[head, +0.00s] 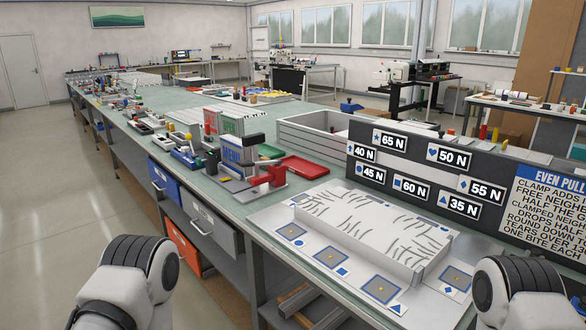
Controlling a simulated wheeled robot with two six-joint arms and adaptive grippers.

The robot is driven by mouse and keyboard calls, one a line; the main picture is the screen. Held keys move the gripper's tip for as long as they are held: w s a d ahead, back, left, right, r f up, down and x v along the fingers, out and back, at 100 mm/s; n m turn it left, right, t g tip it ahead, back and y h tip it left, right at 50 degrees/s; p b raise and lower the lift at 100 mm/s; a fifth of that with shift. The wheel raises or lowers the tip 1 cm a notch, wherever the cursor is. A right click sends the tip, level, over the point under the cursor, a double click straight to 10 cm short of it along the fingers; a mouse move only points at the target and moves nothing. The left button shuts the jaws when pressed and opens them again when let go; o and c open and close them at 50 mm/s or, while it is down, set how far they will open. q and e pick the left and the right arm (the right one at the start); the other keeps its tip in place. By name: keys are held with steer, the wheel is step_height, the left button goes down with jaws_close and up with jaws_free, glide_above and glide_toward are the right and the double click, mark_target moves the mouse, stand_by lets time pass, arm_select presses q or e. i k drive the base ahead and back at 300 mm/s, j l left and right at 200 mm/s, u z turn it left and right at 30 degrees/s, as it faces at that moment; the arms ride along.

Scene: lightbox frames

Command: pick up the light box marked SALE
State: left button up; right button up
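Several small upright light boxes stand together on the long workbench (262,226), left of the picture's middle. The nearest has a blue face (231,156) that appears to read MENU, and it stands in or against a grey and red fixture (268,178). Behind it are a red-faced box (210,121) and a green-faced box (231,125), both partly hidden. Their lettering is too small to read, so I cannot tell which is marked SALE. Only links of my two arms show at the lower left and lower right. Neither gripper is in view.
A white tray (327,236) with dark strips lies at the front right, before a dark sign board (410,150) with force labels. A red tray (305,167) and a grey bin (300,132) lie right of the boxes. Drawers (212,225) hang under the bench. Floor at left is clear.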

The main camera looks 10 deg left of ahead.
mark_target(211, 115)
steer(key=i+j, duration=0.8)
steer(key=j, duration=0.2)
steer(key=i+j, duration=0.75)
steer(key=j, duration=0.2)
steer(key=i+j+u, duration=0.1)
steer(key=i+j, duration=0.7)
steer(key=j, duration=0.2)
steer(key=j+z, duration=0.2)
steer(key=z, duration=0.2)
steer(key=i+j+z, duration=0.1)
steer(key=z, duration=0.3)
steer(key=j+z, duration=0.5)
steer(key=z, duration=0.25)
